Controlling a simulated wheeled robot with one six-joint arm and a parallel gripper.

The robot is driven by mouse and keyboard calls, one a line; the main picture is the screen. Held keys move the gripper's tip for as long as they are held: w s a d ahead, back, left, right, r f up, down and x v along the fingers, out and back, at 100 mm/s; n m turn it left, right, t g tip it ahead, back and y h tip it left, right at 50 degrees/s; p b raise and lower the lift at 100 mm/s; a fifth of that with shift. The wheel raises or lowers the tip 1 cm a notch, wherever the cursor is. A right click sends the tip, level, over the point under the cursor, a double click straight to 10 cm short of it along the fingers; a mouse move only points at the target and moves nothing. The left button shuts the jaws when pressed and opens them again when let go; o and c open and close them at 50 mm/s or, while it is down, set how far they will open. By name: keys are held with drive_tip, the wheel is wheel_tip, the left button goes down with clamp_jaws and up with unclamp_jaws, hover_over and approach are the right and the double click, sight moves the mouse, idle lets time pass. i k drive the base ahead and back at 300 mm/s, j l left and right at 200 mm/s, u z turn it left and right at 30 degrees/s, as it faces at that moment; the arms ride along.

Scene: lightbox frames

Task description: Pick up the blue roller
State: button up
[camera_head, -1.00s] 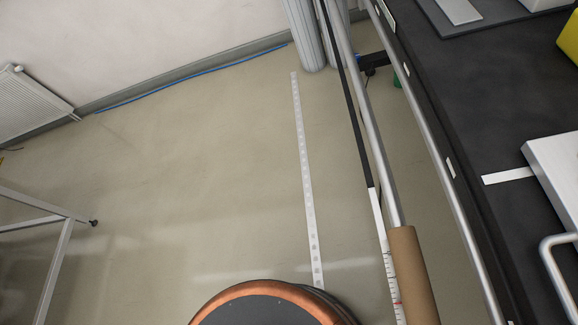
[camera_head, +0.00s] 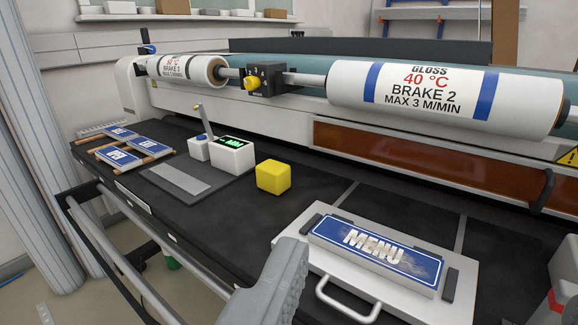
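I cannot clearly make out a blue roller. A small white block (camera_head: 197,152) with a bit of blue on top stands on the dark table, with a grey stick leaning up from it. Whether this is a roller in its holder is too small to tell. A large white roll with blue bands (camera_head: 372,92) lies on the machine's bar, marked "GLOSS 40 °C". A grey jointed piece (camera_head: 283,285) at the bottom centre seems to be part of my gripper. It appears in front of the table edge and apart from the white block; its opening does not show.
Beside the white block are a box with a green display (camera_head: 232,158) and a yellow cube (camera_head: 273,177). Blue signs (camera_head: 122,153) lie at the left. A white handled board (camera_head: 330,265) carries a MENU sign. A metal rail (camera_head: 115,235) runs along the table front.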

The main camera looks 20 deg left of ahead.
sight(147, 49)
drive_tip(key=u, duration=1.3)
